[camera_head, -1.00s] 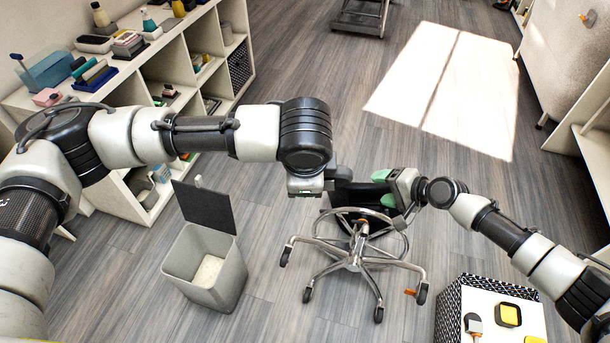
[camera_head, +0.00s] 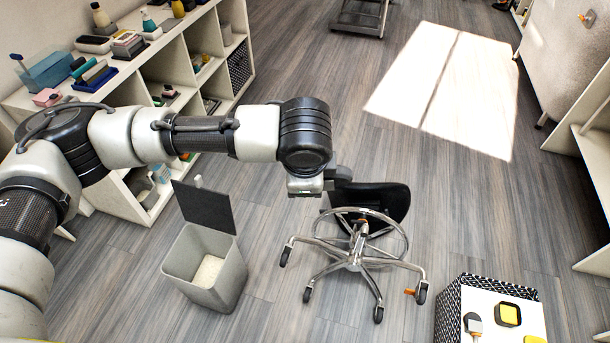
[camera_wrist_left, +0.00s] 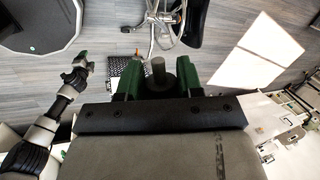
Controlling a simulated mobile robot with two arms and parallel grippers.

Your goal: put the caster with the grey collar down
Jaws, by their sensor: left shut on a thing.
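My left gripper (camera_head: 305,187) is in the air above and left of the chair's black seat in the head view. In the left wrist view its green fingers (camera_wrist_left: 160,82) are shut on a dark round piece with a grey stem (camera_wrist_left: 158,70), which seems to be the caster; its collar is not clear. In the head view the gripper and arm hide this piece. My right gripper (camera_wrist_left: 80,66) shows only in the left wrist view, away from the chair and too small to read.
A grey bin (camera_head: 205,265) with its dark lid raised stands left of the chair. A shelf unit (camera_head: 180,60) lines the left. Floor right of the chair is clear.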

